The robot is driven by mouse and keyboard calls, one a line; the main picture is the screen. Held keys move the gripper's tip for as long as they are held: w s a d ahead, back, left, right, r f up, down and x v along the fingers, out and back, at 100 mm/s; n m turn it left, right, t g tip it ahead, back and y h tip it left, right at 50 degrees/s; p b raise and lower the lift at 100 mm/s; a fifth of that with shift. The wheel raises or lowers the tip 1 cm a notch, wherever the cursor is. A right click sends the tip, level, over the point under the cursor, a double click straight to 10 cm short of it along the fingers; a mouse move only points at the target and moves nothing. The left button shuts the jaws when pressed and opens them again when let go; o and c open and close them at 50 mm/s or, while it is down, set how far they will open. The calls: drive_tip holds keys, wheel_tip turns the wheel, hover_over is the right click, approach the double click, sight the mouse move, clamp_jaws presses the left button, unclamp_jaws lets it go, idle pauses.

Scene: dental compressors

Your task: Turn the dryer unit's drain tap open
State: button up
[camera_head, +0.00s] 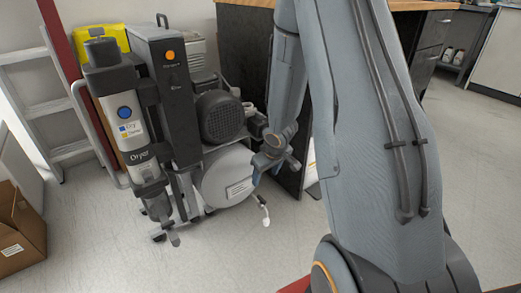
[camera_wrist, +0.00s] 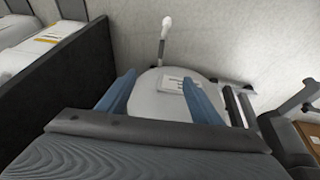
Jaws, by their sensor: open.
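The dryer unit (camera_head: 131,145) is a tall grey and silver cylinder labelled "Dryer", at the left in the head view. At its lower end is a dark fitting with a small grey handle, which looks like its drain tap (camera_head: 173,239). My gripper (camera_head: 272,167) is to the right of the dryer, in front of the white tank (camera_head: 228,178), apart from the tap. In the wrist view its two blue fingers (camera_wrist: 159,82) are spread, with nothing held between them. The tank (camera_wrist: 160,97) shows beyond them. I cannot make out the dryer's tap surely in the wrist view.
A white-tipped lever (camera_head: 265,215) hangs below the tank and also shows in the wrist view (camera_wrist: 166,28). A dark motor (camera_head: 220,117) sits above the tank. A cardboard box (camera_head: 20,232) is at the far left, a ladder (camera_head: 40,95) behind. Floor in front is clear.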

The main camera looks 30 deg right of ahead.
drive_tip(key=s+a+r+p, duration=0.1)
drive_tip(key=a+r+p, duration=0.1)
drive_tip(key=r, duration=0.4)
drive_tip(key=s+a+r+h+p, duration=0.1)
drive_tip(key=s+a+r+p, duration=0.1)
drive_tip(key=r, duration=0.5)
drive_tip(key=shift+s+g+p, duration=0.25)
drive_tip(key=shift+g+p, duration=0.05)
drive_tip(key=shift+a+r, duration=0.1)
